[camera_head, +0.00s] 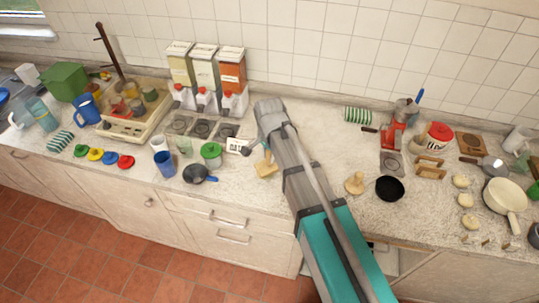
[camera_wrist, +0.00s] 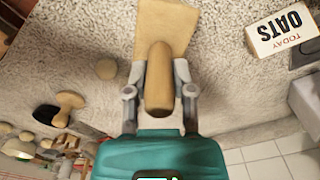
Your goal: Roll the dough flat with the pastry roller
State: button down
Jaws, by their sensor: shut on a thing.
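My gripper (camera_wrist: 160,92) is shut on the rounded wooden handle of the pastry roller (camera_wrist: 160,58). The roller's wide pale wooden end reaches away from the fingers over the speckled counter; I cannot tell whether it touches the counter. In the head view the roller (camera_head: 266,166) shows as a pale wooden piece left of my arm.
An oats label block (camera_head: 238,146) and a small dark pan (camera_head: 199,174) stand left of the roller. A wooden stamp-like tool (camera_head: 354,183), a black bowl (camera_head: 390,188) and several pale lumps (camera_head: 466,200) are to the right. Dispensers (camera_head: 205,75) stand behind. The counter's front edge is close.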

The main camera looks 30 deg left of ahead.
jog(key=shift+r+p, duration=2.05)
jog(key=shift+r, duration=0.25)
jog(key=shift+r, duration=0.25)
jog(key=shift+s+a, duration=0.1)
